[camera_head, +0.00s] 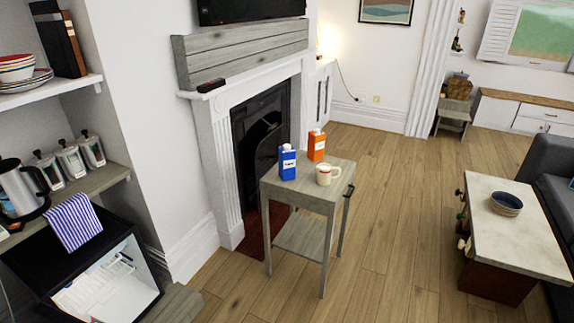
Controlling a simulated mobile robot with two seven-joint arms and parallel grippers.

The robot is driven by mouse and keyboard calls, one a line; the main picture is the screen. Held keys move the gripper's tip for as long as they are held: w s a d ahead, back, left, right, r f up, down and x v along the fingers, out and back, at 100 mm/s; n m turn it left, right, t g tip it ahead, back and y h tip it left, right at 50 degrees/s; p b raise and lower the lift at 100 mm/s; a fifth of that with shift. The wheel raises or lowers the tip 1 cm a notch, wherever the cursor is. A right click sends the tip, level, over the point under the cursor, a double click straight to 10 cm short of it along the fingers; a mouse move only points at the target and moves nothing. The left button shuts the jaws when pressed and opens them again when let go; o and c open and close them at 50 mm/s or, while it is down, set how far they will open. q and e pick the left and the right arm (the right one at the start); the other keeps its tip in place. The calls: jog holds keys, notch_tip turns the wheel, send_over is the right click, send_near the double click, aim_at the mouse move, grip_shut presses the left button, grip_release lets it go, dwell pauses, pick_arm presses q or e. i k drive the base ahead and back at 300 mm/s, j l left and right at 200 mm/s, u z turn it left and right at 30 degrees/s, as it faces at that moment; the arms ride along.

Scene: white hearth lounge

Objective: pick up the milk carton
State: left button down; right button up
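A blue carton (287,164) with a white label and a white cap stands upright on a small grey wooden side table (306,193), in front of the fireplace. An orange carton (316,146) with a white label stands behind it to the right on the same table. The label print is too small to read, so I cannot tell for certain which is milk; the blue one looks likelier. A cream mug (325,174) stands right of the blue carton, apart from it. Neither of my grippers shows in the head view.
Open wooden floor (390,225) lies in front and to the right of the side table. Shelves (95,182) and an open black cabinet are at the left. The fireplace (228,150) stands behind.

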aim_at(286, 158)
jog(key=i+l+z, duration=0.1)
jog(key=i+l, duration=1.2)
jog(key=i, duration=0.15)
